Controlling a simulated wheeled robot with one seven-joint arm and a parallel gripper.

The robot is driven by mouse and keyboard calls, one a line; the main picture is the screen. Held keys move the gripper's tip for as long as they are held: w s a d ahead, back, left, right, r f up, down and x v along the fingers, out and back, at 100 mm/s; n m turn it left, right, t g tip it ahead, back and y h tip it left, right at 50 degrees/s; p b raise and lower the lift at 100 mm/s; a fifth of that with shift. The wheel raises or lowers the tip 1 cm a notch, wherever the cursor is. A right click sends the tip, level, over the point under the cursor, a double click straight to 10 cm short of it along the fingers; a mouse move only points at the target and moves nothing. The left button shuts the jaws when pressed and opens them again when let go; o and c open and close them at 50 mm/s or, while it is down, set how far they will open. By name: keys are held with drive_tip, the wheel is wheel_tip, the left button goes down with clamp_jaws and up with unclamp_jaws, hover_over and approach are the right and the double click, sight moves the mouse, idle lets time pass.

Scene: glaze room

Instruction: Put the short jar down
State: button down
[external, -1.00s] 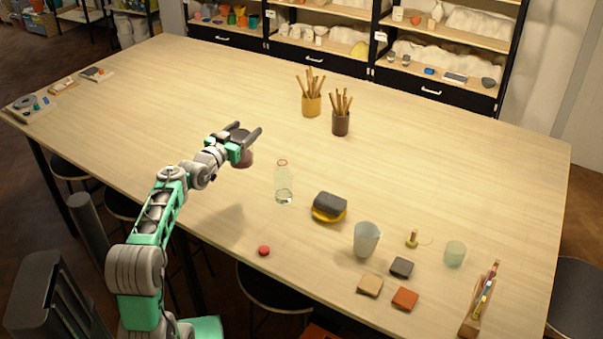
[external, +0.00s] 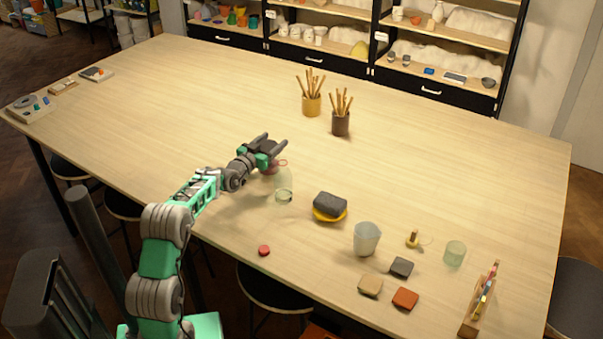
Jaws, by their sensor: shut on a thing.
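My gripper (external: 275,145) is over the middle-left of the table, shut on a small maroon jar (external: 267,170), which I take to be the short jar. The fingers and wrist hide most of the jar; only a little of its maroon body shows below them. I cannot tell whether its base touches the table. A clear glass bottle (external: 284,182) with a reddish rim stands close beside the jar and overlaps it in this view; I cannot tell whether they touch.
Brush pots (external: 311,104) (external: 340,122) stand behind. A translucent cup (external: 366,240), a small green glass (external: 455,253) and coloured blocks (external: 401,267) are at right. The table's left half is mostly clear.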

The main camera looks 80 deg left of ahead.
drive_tip(key=shift+f, duration=0.7)
drive_tip(key=shift+f, duration=0.2)
drive_tip(key=shift+c, duration=1.5)
unclamp_jaws()
drive_tip(key=shift+s, duration=0.1)
drive_tip(key=shift+r, duration=0.25)
drive_tip(key=b+v, duration=0.1)
drive_tip(key=v, duration=1.1)
drive_tip(key=shift+b, duration=0.3)
